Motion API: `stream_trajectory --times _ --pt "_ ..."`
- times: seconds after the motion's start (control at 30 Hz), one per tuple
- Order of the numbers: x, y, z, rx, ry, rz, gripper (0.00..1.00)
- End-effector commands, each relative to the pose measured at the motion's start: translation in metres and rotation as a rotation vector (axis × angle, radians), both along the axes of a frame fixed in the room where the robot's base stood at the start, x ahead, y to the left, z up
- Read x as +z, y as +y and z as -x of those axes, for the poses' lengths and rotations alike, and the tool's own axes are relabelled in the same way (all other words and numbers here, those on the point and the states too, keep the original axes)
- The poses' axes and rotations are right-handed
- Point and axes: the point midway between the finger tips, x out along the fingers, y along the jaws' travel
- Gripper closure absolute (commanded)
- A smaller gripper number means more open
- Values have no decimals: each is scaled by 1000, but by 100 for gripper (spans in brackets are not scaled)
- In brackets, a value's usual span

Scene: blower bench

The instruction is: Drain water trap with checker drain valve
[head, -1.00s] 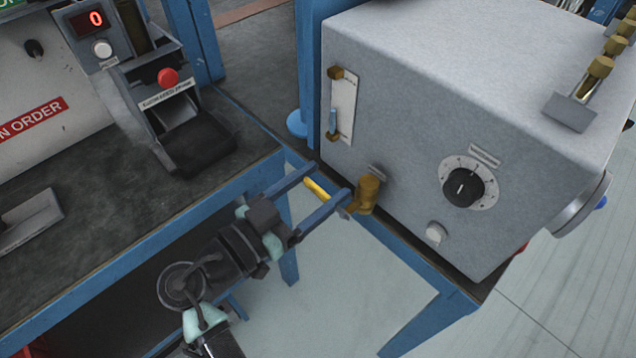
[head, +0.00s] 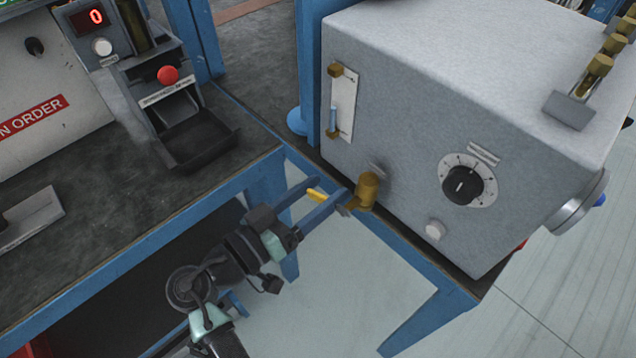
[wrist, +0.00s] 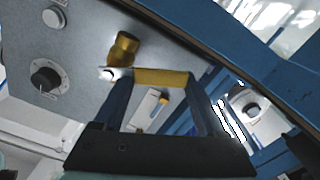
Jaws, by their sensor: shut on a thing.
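The drain valve has a brass body (head: 367,190) low on the front of the grey box (head: 400,140), and the body also shows in the wrist view (wrist: 123,48). Its yellow lever handle (head: 317,195) points left from the body. My gripper (head: 328,188) is shut on the yellow handle, which lies across between the fingertips in the wrist view (wrist: 162,77). A white sight gauge (head: 344,105) with brass fittings and a bluish tube (head: 333,121) is on the box face above the valve. I cannot see the valve outlet clearly.
A black dial (head: 463,185) and a pale button (head: 435,230) are to the right on the box face. The left bench (head: 120,225) carries a device with a red button (head: 168,75). A blue frame edge (head: 400,255) runs below the valve. Open floor lies under it.

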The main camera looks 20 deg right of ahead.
Motion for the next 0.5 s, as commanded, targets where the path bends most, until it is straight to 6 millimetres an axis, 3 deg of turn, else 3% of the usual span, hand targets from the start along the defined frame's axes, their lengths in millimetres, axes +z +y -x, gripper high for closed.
stream_trajectory --times 0.5 --pt "-23 -4 13 1 466 167 100"
